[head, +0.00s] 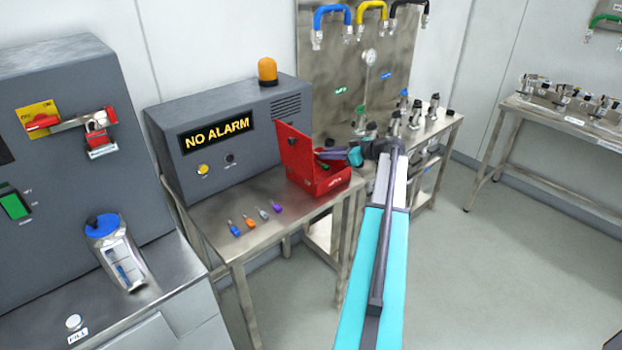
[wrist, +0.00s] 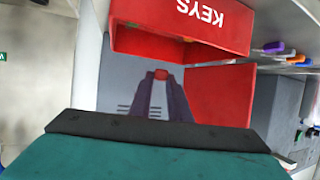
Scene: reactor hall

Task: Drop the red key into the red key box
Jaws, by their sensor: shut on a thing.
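The red key box (head: 322,186) stands on the steel table with its lid (head: 293,150) raised. In the wrist view, its wall marked KEYS (wrist: 195,35) is at the top, upside down, and the open lid (wrist: 218,95) is at lower right. My gripper (head: 322,154) is at the box's opening, in front of the lid; its height above the rim is hard to tell. In the wrist view the fingers (wrist: 161,80) are shut on a small red piece, the red key (wrist: 161,74). Most of the key is hidden between the fingers.
Several other keys, including an orange key (head: 249,222) and a purple key (head: 276,207), lie on the table (head: 215,212) left of the box. The NO ALARM console (head: 222,140) stands behind. A steel bench with fittings (head: 435,125) is to the right.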

